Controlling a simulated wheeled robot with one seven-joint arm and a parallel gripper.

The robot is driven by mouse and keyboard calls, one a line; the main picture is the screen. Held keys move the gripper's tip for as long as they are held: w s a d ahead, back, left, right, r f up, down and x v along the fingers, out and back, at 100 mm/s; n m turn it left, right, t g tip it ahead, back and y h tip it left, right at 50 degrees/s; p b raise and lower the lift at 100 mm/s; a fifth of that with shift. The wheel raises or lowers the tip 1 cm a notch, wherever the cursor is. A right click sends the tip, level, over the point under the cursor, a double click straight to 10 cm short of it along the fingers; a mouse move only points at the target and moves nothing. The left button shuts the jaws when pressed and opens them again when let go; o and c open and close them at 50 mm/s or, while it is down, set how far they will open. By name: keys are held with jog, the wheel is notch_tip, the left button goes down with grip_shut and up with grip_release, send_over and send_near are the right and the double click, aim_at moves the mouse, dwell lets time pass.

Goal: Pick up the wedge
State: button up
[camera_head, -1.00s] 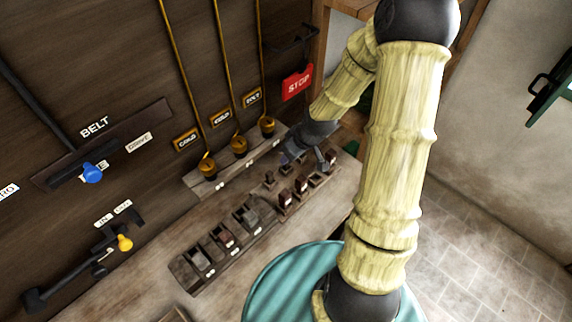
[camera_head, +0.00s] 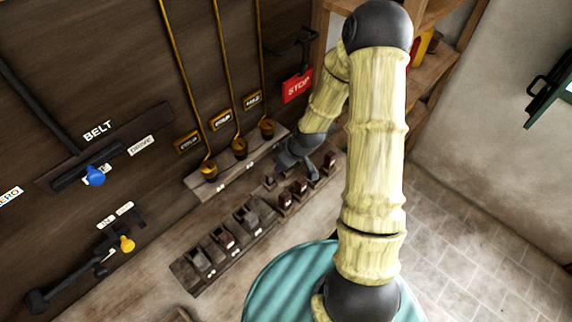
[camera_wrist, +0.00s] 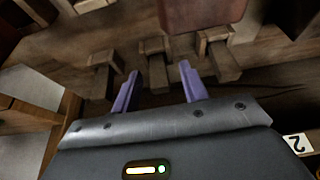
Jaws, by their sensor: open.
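My gripper (camera_head: 299,158) is low over the far end of the bench in the head view; its fingertips are hidden there. In the wrist view, my gripper (camera_wrist: 159,68) is open, its two purple fingers apart. A small brown wooden piece, possibly the wedge (camera_wrist: 158,77), shows between the fingers, apart from them as far as I can see. Similar wooden pieces show to its right (camera_wrist: 222,62) and left (camera_wrist: 104,72). I cannot tell for certain which piece is the wedge.
A reddish-brown block (camera_wrist: 200,14) is ahead of the fingers. A dark rack with several compartments (camera_head: 188,277) lies on the bench. Small stands with dark red blocks (camera_head: 300,187) are near my gripper.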

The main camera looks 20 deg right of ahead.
jog(key=shift+c, duration=0.2)
dwell(0.3)
grip_shut()
jog(key=shift+r, duration=0.15)
notch_tip(320, 180, up, 18)
dwell(0.4)
dwell(0.6)
